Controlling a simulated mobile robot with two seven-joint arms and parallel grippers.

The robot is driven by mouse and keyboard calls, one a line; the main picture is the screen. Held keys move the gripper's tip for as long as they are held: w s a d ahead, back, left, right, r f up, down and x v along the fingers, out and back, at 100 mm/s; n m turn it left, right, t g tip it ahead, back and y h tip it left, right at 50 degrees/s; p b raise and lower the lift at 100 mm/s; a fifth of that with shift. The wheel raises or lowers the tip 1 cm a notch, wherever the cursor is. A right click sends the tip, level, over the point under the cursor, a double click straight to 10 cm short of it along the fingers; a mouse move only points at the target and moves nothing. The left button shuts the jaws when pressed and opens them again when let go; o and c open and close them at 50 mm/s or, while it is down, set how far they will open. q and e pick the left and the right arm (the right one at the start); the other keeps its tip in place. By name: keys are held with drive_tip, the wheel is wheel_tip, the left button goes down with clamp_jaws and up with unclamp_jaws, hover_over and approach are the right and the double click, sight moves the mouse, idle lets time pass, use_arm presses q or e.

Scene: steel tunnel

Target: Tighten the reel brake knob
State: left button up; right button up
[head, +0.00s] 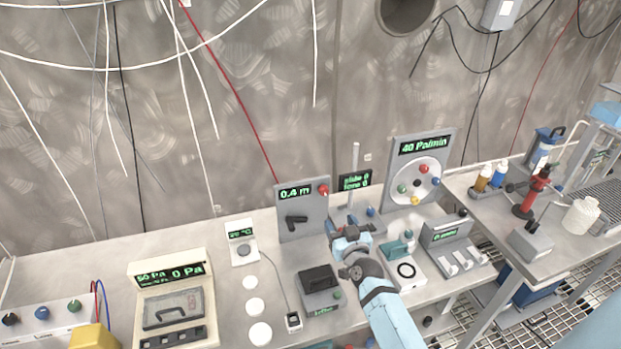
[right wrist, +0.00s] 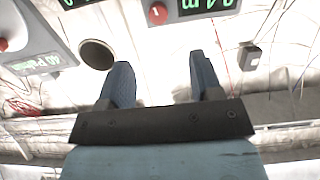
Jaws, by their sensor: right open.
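A grey upright panel reading 0.4 m (head: 312,225) stands on the bench by the wall. A red knob (head: 323,189) sits at its upper right corner, and a black crank handle (head: 297,219) is on its face. I see no label naming the reel brake. My right gripper (head: 338,223) is open and empty, at the panel's right edge and below the red knob in the picture. In the right wrist view the red knob (right wrist: 158,13) shows at the top, beyond and apart from the open fingers (right wrist: 160,82). My left gripper is not in view.
A 40 Pa/min panel (head: 437,150) with coloured balls stands to the right. A small black display (head: 356,183) and a blue knob (head: 370,211) are close beside my gripper. A black-topped box (head: 320,295) lies below it. White discs (head: 260,333) lie on the bench at left.

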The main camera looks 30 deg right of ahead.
sight(324, 193)
drive_tip(key=b+x, duration=0.1)
drive_tip(key=x, duration=0.3)
drive_tip(key=b+x, duration=0.2)
drive_tip(key=x, duration=0.2)
drive_tip(key=b+x, duration=0.2)
drive_tip(key=x, duration=0.2)
drive_tip(key=shift+d+f, duration=0.15)
drive_tip(key=shift+d, duration=0.1)
drive_tip(key=shift+w+d, duration=0.15)
drive_tip(key=shift+w, duration=0.55)
drive_tip(key=shift+c, duration=0.4)
drive_tip(key=c, duration=0.8)
drive_tip(key=shift+m, duration=1.6)
drive_tip(key=shift+c, duration=0.2)
